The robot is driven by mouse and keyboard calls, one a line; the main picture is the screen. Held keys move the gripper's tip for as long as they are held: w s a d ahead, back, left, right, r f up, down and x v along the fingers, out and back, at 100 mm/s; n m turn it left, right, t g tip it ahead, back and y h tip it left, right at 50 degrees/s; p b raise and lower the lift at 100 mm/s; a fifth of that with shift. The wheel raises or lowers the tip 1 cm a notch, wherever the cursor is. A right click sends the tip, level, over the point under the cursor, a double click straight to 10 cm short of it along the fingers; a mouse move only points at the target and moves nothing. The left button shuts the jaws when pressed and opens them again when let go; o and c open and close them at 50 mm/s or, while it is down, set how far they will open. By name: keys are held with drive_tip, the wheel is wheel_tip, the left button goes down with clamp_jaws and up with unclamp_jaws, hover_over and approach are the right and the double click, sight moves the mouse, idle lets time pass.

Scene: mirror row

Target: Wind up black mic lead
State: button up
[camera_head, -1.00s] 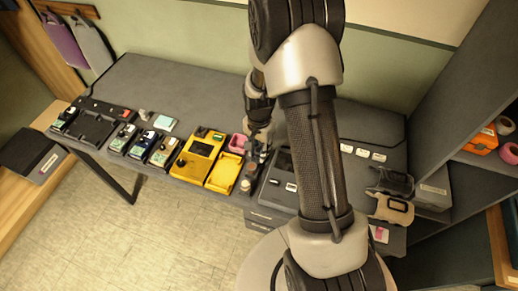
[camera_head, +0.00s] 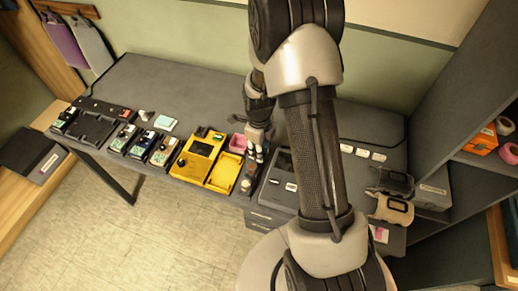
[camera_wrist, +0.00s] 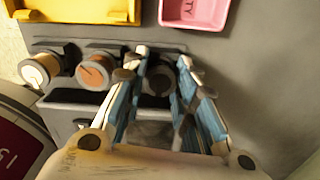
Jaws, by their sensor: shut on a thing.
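Three round knobs stand in a row on a dark holder in the wrist view: a cream-faced one (camera_wrist: 36,72), an orange-brown one (camera_wrist: 93,72) and a black one (camera_wrist: 160,82). My gripper (camera_wrist: 158,66) has its blue-sided fingers on either side of the black knob and is shut on it. The fingers hide part of the black knob, and I see no lead clearly. In the head view my gripper (camera_head: 254,156) is low over the bench, just right of the yellow tray; the black knob is hard to make out there.
The yellow tray (camera_head: 224,174) and a pink tray (camera_wrist: 195,10) lie close by the knobs. A dark case (camera_head: 275,187) sits to the right on the bench. A round object with a dark red face (camera_wrist: 18,150) is at the wrist view's lower left. The back of the bench (camera_head: 205,88) is clear.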

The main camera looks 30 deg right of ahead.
drive_tip(key=shift+m, duration=0.6)
drive_tip(key=o, duration=0.8)
